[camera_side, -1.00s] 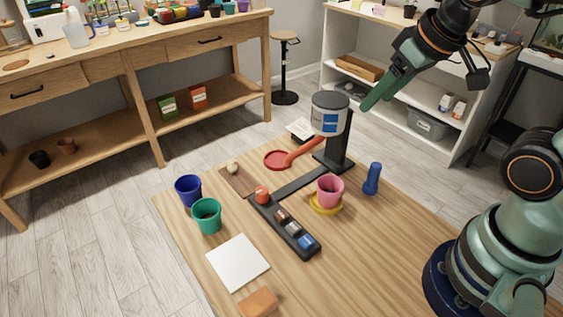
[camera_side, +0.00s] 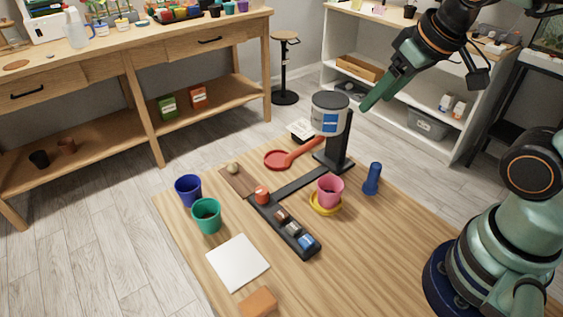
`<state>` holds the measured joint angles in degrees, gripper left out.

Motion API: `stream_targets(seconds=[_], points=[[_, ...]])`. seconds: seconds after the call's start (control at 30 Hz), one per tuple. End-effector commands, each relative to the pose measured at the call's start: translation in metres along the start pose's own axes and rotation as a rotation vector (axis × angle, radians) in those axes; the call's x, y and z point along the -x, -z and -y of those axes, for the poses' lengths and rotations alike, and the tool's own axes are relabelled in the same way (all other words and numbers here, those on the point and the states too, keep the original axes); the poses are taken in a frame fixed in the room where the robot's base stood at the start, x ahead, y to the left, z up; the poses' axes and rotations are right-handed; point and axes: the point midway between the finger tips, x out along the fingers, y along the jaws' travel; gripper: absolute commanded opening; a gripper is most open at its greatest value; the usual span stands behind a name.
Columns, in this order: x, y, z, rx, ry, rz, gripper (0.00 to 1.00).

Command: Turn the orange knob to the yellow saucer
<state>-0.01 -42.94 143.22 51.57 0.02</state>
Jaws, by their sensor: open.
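The orange knob (camera_side: 262,194) stands at the upper left end of a black tray on the wooden table. The yellow saucer (camera_side: 325,207) lies to the right of the knob, with a pink pot (camera_side: 330,189) standing on it. My gripper (camera_side: 372,100) is in the air at the upper right, beyond the dispenser and well away from the knob and saucer. It is open, though the gap between its fingers is hard to see from here. Nothing shows between its fingers. Which way the knob points cannot be told.
A grey-white dispenser (camera_side: 329,113) stands on a black post, with a red scoop (camera_side: 280,159) beside it. The black tray (camera_side: 269,212) holds several small items. Blue (camera_side: 188,190) and green (camera_side: 206,216) pots stand at left. A blue bottle-shaped item (camera_side: 372,179) stands right of the saucer.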

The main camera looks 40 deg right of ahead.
Motion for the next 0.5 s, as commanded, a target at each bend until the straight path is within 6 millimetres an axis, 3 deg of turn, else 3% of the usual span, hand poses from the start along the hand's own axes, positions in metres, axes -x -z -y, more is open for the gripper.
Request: stream_targets(seconds=[0.27,0.5], points=[[-0.010,0.021,0.020,-0.025,0.024,0.079,0.68],[-0.040,0.053,0.060,-0.072,0.040,0.211,0.68]])
